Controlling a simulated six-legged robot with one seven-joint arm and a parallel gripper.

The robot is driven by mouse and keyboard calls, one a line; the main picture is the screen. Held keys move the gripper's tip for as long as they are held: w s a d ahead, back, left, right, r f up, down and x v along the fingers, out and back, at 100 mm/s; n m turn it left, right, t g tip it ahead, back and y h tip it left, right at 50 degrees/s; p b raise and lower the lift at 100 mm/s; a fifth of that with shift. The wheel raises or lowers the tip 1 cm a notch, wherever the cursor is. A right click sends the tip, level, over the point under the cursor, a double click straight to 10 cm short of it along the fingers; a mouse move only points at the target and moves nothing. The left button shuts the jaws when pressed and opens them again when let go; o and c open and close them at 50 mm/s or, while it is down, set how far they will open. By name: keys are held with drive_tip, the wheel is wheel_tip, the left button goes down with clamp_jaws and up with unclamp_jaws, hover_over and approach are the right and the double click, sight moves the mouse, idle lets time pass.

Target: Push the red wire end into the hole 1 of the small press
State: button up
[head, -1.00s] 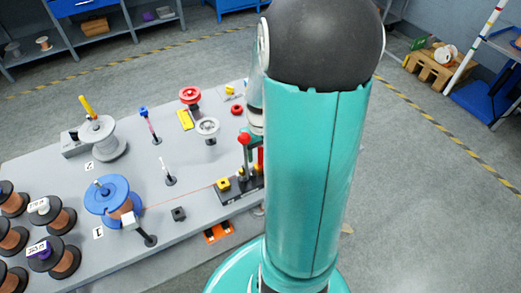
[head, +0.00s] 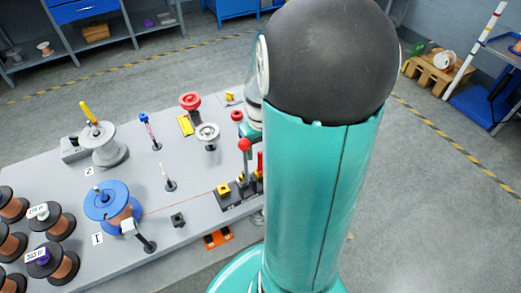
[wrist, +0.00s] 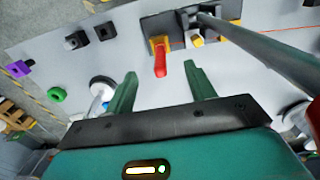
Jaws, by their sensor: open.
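The small press (head: 232,200) is a dark base with yellow blocks and red-handled levers at the table's front right edge. In the wrist view the press (wrist: 178,22) lies beyond my fingers, with a red lever (wrist: 161,62) pointing toward the gap between them. The thin red wire (head: 180,203) runs from the blue spool (head: 100,198) to the press; part of it shows in the wrist view (wrist: 275,29). I cannot make out its end or hole 1. My gripper (wrist: 162,80) is open and empty, apart from the lever. My arm hides part of the press in the head view.
A grey bar (wrist: 260,50) slants past the right finger in the wrist view. A small black block (head: 178,220) and a white-topped post (head: 140,235) stand near the wire. Copper spools crowd the left end.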

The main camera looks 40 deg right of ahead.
drive_tip(key=shift+r, duration=1.5)
